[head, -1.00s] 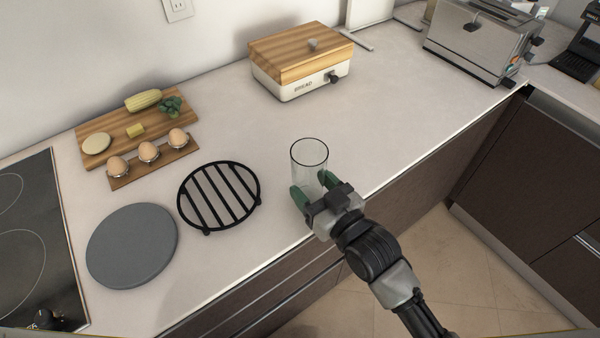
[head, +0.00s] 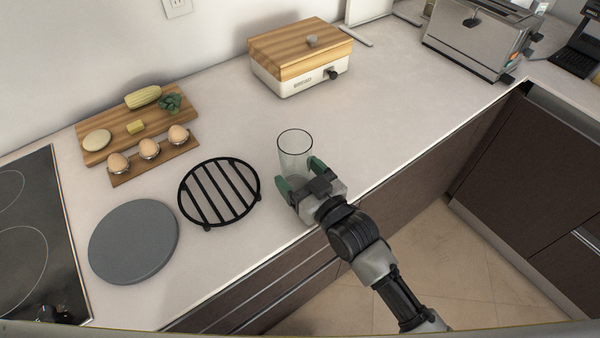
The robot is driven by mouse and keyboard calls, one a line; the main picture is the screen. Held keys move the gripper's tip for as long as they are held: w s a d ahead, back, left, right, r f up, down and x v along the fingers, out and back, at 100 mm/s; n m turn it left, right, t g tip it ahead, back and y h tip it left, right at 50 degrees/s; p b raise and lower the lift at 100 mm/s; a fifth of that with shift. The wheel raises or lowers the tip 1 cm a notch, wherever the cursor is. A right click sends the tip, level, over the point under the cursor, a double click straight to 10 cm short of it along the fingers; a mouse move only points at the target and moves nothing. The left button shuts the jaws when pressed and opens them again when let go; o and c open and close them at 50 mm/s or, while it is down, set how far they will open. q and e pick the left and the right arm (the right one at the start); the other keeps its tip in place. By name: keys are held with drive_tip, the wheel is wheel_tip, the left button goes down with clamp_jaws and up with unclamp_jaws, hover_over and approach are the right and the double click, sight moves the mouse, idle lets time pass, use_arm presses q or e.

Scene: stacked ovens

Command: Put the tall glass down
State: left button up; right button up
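The tall clear glass (head: 295,152) is upright at the counter, right of the black round rack, and appears to stand on the surface. My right gripper (head: 298,172) reaches in from the lower right, with its green fingertips on either side of the glass's lower part. The fingers look spread wider than the glass there, so the gripper seems open around it. The gripper partly hides the base of the glass. My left gripper is not in view.
The black rack (head: 219,193) and a grey round slab (head: 134,241) lie to the left. An egg holder (head: 154,161) and a food board (head: 104,148) are behind them. A wood-topped appliance (head: 300,62) stands at the back. Counter right of the glass is clear.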

drive_tip(key=shift+o, duration=0.6)
drive_tip(key=shift+r, duration=0.15)
drive_tip(key=shift+s+d, duration=0.1)
drive_tip(key=shift+s, duration=0.05)
drive_tip(key=b+v, duration=0.1)
drive_tip(key=v, duration=1)
drive_tip(key=shift+s+d, duration=0.15)
drive_tip(key=shift+s, duration=0.15)
